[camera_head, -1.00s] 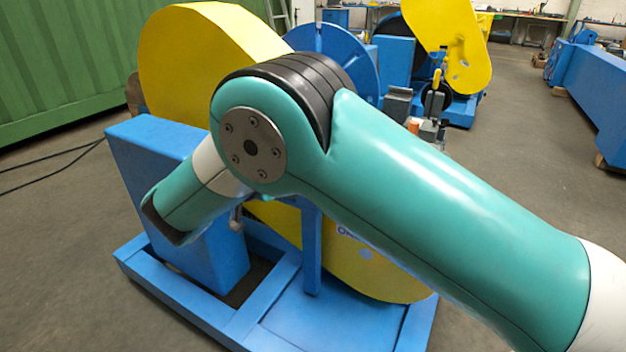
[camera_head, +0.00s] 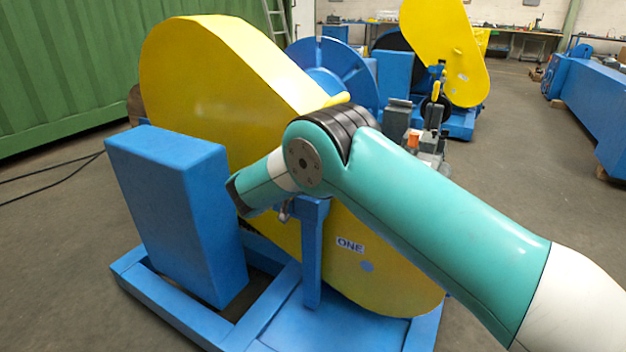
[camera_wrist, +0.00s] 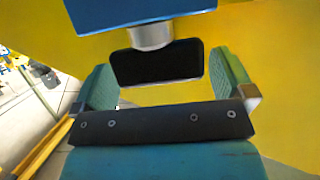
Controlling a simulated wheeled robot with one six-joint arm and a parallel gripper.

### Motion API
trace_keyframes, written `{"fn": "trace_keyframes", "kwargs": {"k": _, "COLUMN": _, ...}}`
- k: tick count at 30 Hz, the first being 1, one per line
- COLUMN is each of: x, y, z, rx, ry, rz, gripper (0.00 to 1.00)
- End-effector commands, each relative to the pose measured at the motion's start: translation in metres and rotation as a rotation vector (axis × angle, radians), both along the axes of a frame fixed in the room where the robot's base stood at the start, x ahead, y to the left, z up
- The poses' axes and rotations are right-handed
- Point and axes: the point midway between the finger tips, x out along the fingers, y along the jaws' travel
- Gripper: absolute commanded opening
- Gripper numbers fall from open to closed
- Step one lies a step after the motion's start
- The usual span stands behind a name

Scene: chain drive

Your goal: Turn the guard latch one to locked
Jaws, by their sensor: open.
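In the wrist view my gripper (camera_wrist: 163,64) is open, with one green finger at each side. A black block (camera_wrist: 158,63) on a short silver shaft (camera_wrist: 151,35) shows between the fingers, apart from both; it looks like the latch handle. The shaft meets a blue part (camera_wrist: 140,10) at the top of the view. In the head view the yellow guard labelled ONE (camera_head: 350,245) stands on a blue frame. My gripper cannot be made out there. A small grey piece (camera_head: 285,211) shows beside the blue post (camera_head: 312,262); I cannot tell what it is.
A blue box (camera_head: 175,210) stands left of the guard on the blue base frame (camera_head: 185,312). A second yellow guard (camera_head: 445,45) stands behind. A green container wall (camera_head: 60,75) is at the left. Open floor (camera_head: 535,230) lies to the right.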

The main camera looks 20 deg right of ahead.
Motion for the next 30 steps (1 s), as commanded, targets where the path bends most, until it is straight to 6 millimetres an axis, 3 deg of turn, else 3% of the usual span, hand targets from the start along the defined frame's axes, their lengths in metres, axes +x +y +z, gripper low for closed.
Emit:
{"fn": "trace_keyframes", "kwargs": {"k": 8, "x": 0.001, "y": -0.0007, "z": -0.0005, "rx": 0.0, "ry": 0.0, "rz": 0.001, "gripper": 1.0}}
{"fn": "trace_keyframes", "kwargs": {"k": 14, "x": 0.0008, "y": -0.0007, "z": -0.0003, "rx": -0.001, "ry": 0.001, "rz": 0.0, "gripper": 0.57}}
{"fn": "trace_keyframes", "kwargs": {"k": 20, "x": 0.0009, "y": -0.0014, "z": 0.0011, "rx": -0.002, "ry": 0.002, "rz": 0.03, "gripper": 0.57}}
{"fn": "trace_keyframes", "kwargs": {"k": 30, "x": 0.0009, "y": -0.0027, "z": 0.0014, "rx": -0.002, "ry": 0.004, "rz": 0.324, "gripper": 0.57}}
